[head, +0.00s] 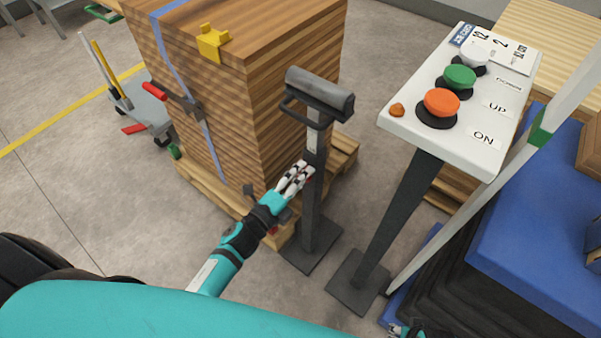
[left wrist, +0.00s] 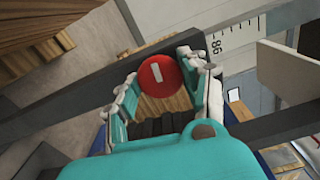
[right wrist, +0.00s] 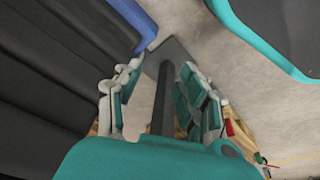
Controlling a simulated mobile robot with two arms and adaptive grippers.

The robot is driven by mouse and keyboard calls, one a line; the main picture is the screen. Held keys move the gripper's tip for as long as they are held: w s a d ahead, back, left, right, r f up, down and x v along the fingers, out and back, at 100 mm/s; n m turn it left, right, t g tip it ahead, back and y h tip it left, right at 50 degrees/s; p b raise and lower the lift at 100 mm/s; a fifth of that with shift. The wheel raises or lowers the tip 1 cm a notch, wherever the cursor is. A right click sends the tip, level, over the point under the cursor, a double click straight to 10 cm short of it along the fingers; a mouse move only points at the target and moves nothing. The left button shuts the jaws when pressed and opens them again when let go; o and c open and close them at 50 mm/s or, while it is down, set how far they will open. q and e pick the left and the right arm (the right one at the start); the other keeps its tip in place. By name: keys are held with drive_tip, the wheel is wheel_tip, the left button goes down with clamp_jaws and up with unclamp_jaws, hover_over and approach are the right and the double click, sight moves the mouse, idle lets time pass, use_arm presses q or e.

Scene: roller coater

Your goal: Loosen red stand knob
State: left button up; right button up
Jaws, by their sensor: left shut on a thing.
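The red knob (left wrist: 161,80) is round with a white bar mark and shows between the fingers of my left gripper (left wrist: 160,92) in the left wrist view. In the head view my left gripper (head: 296,178) is at the post of the dark roller stand (head: 312,208), shut on the knob, which is mostly hidden by the fingers there. A scale strip with numbers (left wrist: 227,40) runs along the post beside the knob. My right gripper shows at the bottom edge of the head view (head: 400,330). In the right wrist view its fingers (right wrist: 155,100) are apart with nothing held between them.
A grey roller head (head: 320,92) tops the stand. A strapped wood stack (head: 255,110) on a pallet stands behind it. A control panel (head: 400,122) with ON and UP buttons stands to the right on its own post. A blue platform (head: 540,220) lies farther right.

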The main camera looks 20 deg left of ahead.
use_arm(q)
drive_tip(key=shift+n+p, duration=1)
drive_tip(key=shift+n, duration=1.4)
use_arm(e)
drive_tip(key=s+f, duration=0.3)
drive_tip(key=f, duration=0.4)
drive_tip(key=shift+s+d, duration=0.25)
drive_tip(key=shift+s, duration=0.15)
use_arm(q)
drive_tip(key=o, duration=1.2)
drive_tip(key=v, duration=1.2)
